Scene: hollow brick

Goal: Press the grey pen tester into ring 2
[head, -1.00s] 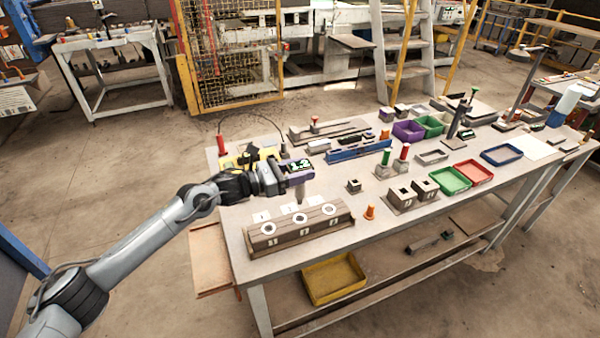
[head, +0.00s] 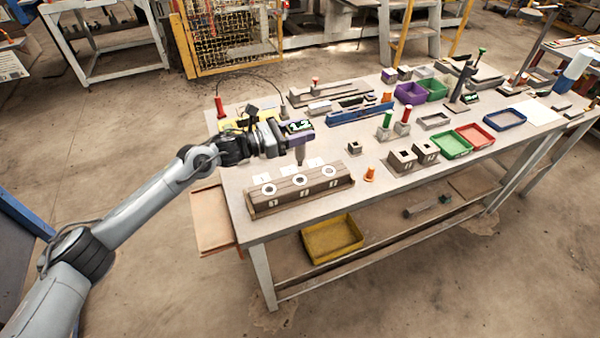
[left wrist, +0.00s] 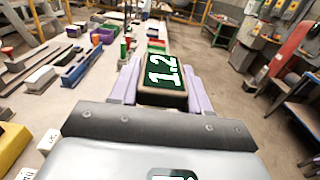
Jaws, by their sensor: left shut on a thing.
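The grey pen tester (head: 299,156) points downward from my left gripper (head: 300,139), with its lit display (head: 299,126) on top. My left gripper's purple jaws are shut on it. In the left wrist view the tester's display (left wrist: 163,72) reads 1.2 between the jaws. The brown brick block (head: 300,191) lies at the table's near left edge, with three white rings on top. Ring 2 (head: 299,180) is the middle one. The tester's tip shows just above and behind ring 2 in the head view, apparently apart from it. My right gripper is out of view.
Ring 1 (head: 269,189) and ring 3 (head: 328,171) flank ring 2. An orange cone (head: 370,174) and a small dark block (head: 354,148) stand to the right.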

